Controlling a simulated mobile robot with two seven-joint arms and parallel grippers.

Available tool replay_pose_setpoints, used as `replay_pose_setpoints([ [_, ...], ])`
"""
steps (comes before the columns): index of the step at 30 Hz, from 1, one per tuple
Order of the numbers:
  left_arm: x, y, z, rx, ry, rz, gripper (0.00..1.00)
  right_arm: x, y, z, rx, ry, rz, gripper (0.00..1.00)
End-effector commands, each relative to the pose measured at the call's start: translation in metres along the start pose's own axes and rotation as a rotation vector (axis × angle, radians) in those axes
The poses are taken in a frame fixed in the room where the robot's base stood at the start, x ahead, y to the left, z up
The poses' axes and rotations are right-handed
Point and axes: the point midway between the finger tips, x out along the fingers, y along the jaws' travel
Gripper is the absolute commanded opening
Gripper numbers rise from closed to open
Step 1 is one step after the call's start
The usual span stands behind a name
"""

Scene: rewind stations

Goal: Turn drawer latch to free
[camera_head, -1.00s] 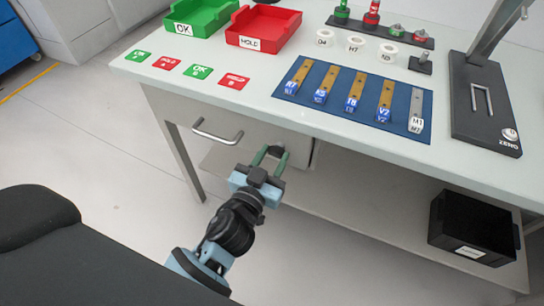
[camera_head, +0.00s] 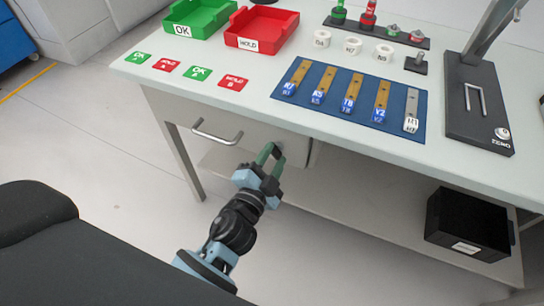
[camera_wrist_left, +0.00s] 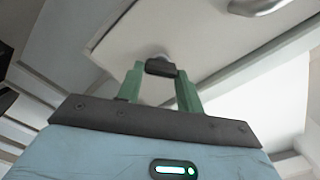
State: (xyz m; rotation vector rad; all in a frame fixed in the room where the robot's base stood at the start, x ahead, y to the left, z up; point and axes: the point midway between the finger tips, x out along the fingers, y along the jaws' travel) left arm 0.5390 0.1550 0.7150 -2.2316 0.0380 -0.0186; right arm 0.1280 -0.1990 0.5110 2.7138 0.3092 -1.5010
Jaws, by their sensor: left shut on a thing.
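The drawer latch is a small dark knob on the pale drawer front (camera_head: 178,108), near its right end under the table top. In the left wrist view the black latch (camera_wrist_left: 160,68) sits between my two green fingertips. My left gripper (camera_head: 272,152) is shut on the latch, with its fingers reaching up to the drawer front. It also shows in the wrist view (camera_wrist_left: 159,72). In the head view the fingers mostly hide the latch. My right gripper is not in view.
The drawer handle (camera_head: 217,136) is left of the latch. Above are a blue mat (camera_head: 335,112) with several labelled bars, a green tray (camera_head: 200,20) and a red tray (camera_head: 262,27). A black bin (camera_head: 468,224) stands on the lower shelf at right.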

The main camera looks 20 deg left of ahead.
Motion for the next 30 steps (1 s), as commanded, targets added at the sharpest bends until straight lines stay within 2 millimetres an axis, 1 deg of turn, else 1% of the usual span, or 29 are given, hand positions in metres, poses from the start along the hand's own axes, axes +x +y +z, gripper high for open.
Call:
replay_pose_setpoints([
  [9, 0.0, 0.0016, 0.0, 0.298, 0.001, 0.0, 0.14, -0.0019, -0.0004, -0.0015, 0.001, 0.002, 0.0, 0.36],
  [18, 0.0, 0.0028, 0.001, 0.525, 0.0, 0.001, 0.14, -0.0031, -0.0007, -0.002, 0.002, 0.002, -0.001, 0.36],
  [24, 0.0, 0.0032, 0.0014, 0.619, -0.001, 0.001, 0.14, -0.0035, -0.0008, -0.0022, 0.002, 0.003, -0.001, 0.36],
  [30, 0.0, 0.0035, 0.0015, 0.666, 0.0, 0.001, 0.14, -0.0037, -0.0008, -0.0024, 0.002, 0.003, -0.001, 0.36],
])
